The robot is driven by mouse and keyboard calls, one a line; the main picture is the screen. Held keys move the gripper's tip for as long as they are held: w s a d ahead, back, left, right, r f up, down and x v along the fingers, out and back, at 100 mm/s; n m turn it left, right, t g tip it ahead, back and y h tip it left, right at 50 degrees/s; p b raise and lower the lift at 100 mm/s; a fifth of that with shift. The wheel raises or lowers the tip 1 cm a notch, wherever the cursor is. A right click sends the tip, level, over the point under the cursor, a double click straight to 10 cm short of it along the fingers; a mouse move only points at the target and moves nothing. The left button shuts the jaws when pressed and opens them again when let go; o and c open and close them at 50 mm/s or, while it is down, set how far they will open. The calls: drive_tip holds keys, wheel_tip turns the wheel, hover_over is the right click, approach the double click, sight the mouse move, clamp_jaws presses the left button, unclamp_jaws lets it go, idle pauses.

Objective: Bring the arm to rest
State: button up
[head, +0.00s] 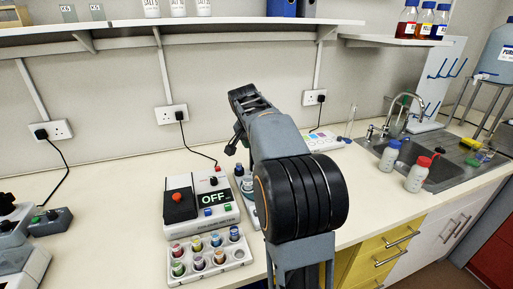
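My arm reaches up over the bench from the bottom middle of the head view and bends near its top end. My gripper (233,146) hangs at the far end of the arm, above the bench. It is mostly hidden behind my own arm link; only a small dark part shows, and I cannot tell whether it is open or shut. I see nothing held in it, but the view is too blocked to be sure.
A meter reading OFF (213,198) and a rack of several colored vials (262,261) stand left of my arm. Bottles stand near the sink (447,173) at right. A shelf (180,24) runs above. The bench (115,190) has clear room at left.

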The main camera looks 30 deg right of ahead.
idle(0.5)
drive_tip(key=s+a+f+n+y, duration=0.1)
drive_tip(key=s+a+f+n, duration=0.2)
drive_tip(key=s+a+f, duration=0.1)
drive_tip(key=s+a+f+n+y, duration=0.1)
drive_tip(key=s+a+f+n, duration=0.3)
drive_tip(key=s+a, duration=0.3)
drive_tip(key=s+a+f+n+y, duration=0.1)
drive_tip(key=s+a+f+n, duration=0.3)
drive_tip(key=s+a, duration=0.2)
drive_tip(key=shift+s+a+f+y, duration=0.1)
drive_tip(key=shift+a+f+y, duration=0.1)
drive_tip(key=shift+a, duration=0.3)
drive_tip(key=shift+s+a+f+y, duration=0.1)
drive_tip(key=shift+a+y, duration=0.1)
drive_tip(key=shift+a, duration=0.25)
drive_tip(key=shift+s+a+r+n+t, duration=0.3)
drive_tip(key=shift+s+a, duration=0.15)
drive_tip(key=shift+a, duration=0.2)
drive_tip(key=shift+s+a+r+n+t, duration=0.3)
drive_tip(key=shift+s+a, duration=0.15)
drive_tip(key=shift+a, duration=0.15)
